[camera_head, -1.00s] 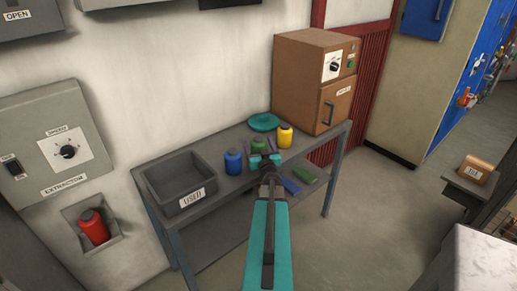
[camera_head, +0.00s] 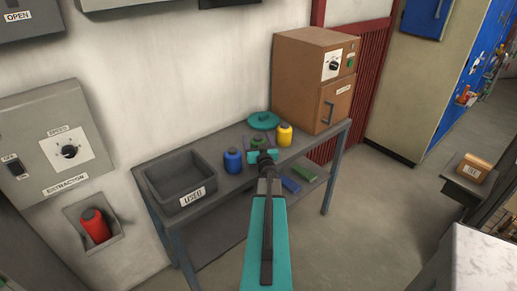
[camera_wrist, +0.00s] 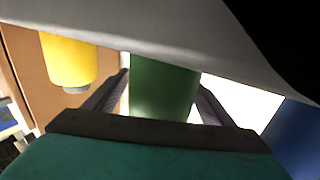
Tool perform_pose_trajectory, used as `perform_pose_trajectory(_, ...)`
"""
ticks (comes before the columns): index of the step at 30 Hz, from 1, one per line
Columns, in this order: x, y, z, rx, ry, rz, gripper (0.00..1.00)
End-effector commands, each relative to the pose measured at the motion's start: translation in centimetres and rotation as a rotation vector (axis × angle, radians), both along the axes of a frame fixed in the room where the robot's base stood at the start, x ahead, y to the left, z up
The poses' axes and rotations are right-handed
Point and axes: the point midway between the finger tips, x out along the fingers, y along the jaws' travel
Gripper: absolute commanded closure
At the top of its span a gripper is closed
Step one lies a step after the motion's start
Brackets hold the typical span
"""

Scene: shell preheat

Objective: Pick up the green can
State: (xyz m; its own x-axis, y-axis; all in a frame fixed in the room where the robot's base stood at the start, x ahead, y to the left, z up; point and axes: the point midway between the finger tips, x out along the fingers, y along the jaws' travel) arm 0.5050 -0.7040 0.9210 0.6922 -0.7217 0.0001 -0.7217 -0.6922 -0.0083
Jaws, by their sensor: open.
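The green can (camera_head: 256,141) stands on the grey table between the blue and yellow cans, partly hidden behind my gripper (camera_head: 262,155) in the head view. In the wrist view the green can (camera_wrist: 163,88) fills the space between the two dark fingers of my gripper (camera_wrist: 163,82). My gripper is open, with one finger on each side of the can. I cannot tell whether either finger touches it.
A blue can (camera_head: 233,161) stands close on the left and a yellow can (camera_head: 284,135) on the right. A teal round dish (camera_head: 263,121) is behind. A grey bin labelled USED (camera_head: 196,199) and a brown oven (camera_head: 300,81) flank them on the table (camera_head: 222,199).

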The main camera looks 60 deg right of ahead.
Motion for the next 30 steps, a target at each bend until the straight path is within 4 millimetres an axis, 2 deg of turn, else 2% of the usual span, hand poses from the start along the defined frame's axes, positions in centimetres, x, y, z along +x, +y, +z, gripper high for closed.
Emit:
perform_pose_trajectory(1,0.0,0.0,0.0,0.000,0.000,0.000,0.23)
perform_pose_trajectory(11,0.0,0.0,0.0,0.000,0.000,0.000,0.78)
perform_pose_trajectory(23,0.0,0.0,0.4,-0.001,-0.001,0.001,0.79)
perform_pose_trajectory(30,-0.1,0.0,1.9,-0.004,-0.001,0.000,0.79)
